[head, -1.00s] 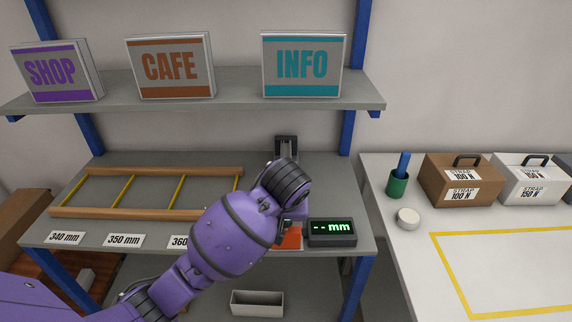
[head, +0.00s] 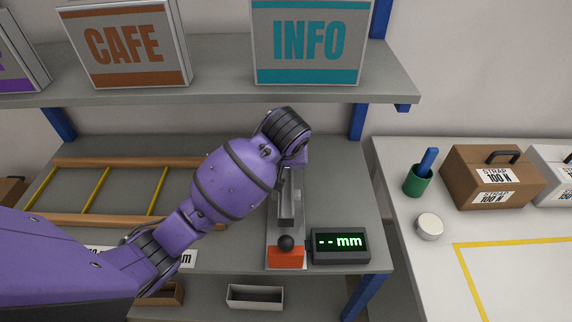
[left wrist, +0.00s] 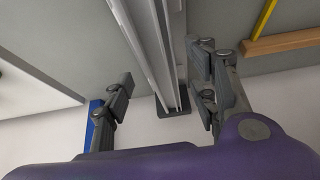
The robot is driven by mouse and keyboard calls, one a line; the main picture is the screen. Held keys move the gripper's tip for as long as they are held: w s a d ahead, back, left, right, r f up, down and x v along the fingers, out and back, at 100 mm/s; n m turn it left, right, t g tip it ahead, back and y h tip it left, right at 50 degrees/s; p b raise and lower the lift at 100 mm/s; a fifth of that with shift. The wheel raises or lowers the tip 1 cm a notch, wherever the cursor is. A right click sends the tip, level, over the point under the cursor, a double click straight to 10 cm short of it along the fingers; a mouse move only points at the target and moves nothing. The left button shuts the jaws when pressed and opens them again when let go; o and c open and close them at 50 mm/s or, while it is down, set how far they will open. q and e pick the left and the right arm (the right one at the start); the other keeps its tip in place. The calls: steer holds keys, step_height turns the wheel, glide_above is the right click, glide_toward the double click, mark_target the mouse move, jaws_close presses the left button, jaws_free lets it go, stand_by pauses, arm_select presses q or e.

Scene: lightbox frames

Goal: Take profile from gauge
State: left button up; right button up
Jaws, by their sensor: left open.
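The gauge has a red front block (head: 286,257) with a black ball knob (head: 286,242) and a grey metal track running back from it. Its display (head: 340,244) reads "-- mm". My left wrist covers the far part of the gauge in the head view. In the left wrist view my left gripper (left wrist: 162,92) is open, with one finger on each side of a long light metal bar (left wrist: 150,45). I cannot tell whether this bar is the profile or the gauge's track, or whether the fingers touch it. A dark end block (left wrist: 175,107) sits at its end. My right gripper is not in view.
A wooden frame with yellow rungs (head: 97,190) lies left of my arm. A shelf (head: 225,75) with sign boxes hangs above the bench. An open grey bin (head: 255,296) is below. The right table holds a green cup (head: 417,182), a round white piece (head: 429,227) and strap boxes (head: 492,178).

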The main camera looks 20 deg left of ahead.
arm_select(q)
steer(key=x, duration=0.5)
steer(key=shift+w+a+f, duration=0.2)
steer(key=shift+w, duration=0.25)
jaws_close()
